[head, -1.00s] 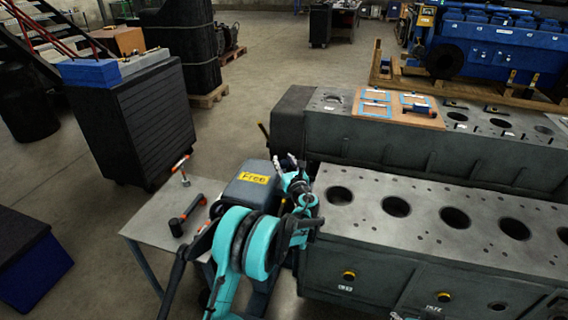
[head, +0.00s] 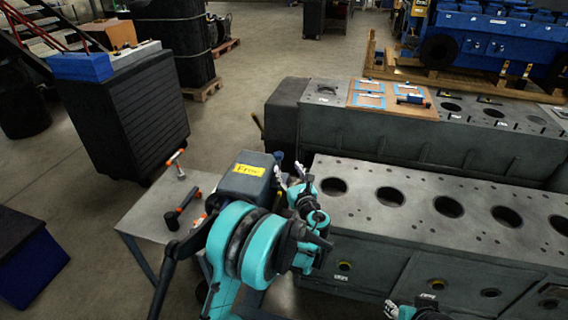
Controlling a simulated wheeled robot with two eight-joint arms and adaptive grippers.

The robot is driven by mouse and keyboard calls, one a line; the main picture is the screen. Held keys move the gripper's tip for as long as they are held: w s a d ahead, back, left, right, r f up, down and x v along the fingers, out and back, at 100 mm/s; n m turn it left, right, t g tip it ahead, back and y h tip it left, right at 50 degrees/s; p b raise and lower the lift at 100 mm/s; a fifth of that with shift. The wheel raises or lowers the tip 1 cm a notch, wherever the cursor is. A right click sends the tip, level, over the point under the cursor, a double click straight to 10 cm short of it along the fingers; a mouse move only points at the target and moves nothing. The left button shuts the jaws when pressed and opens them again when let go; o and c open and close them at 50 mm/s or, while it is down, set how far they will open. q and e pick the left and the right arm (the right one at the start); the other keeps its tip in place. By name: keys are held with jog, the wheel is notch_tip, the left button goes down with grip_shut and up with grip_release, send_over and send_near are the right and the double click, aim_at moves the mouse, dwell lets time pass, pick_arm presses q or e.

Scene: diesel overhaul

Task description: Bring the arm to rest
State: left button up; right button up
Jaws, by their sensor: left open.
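My left arm, teal and black, reaches up from the bottom of the head view. Its gripper (head: 290,174) is open and empty, with its two pale fingers apart and pointing up. The gripper is beside the grey box labelled "Free" (head: 245,180) and near the left end of the closer engine block (head: 365,170). I cannot tell whether it touches either one. Part of my right gripper (head: 392,309) shows at the bottom edge, in front of the block's side. Most of it is cut off, and its jaws cannot be made out.
A small grey table (head: 150,208) holds a black-headed hammer (head: 182,209) and an orange-handled tool (head: 176,164). A second block (head: 350,133) behind carries a wooden board (head: 380,108). A black cabinet (head: 130,120) stands left. Open floor lies between cabinet and blocks.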

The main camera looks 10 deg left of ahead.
pick_arm(q)
jog(key=shift+s+d, duration=0.25)
jog(key=shift+s, duration=0.2)
jog(key=s+a+r+n+g+h, duration=0.2)
jog(key=s+a+n+g, duration=0.15)
jog(key=s+n, duration=0.4)
jog(key=s+a+r+n+g+h, duration=0.15)
jog(key=s+a+n, duration=0.25)
jog(key=s+n, duration=0.4)
jog(key=s+d+f+n+g+h, duration=0.1)
jog(key=s+d+f+n+h, duration=0.1)
jog(key=s+n, duration=0.5)
jog(key=s+d+f+n+g+h, duration=0.2)
jog(key=s+n, duration=0.5)
jog(key=s, duration=0.8)
jog(key=shift+s+d+f+h, duration=0.3)
jog(key=shift+d+f+h, duration=0.15)
jog(key=shift+d+h, duration=0.65)
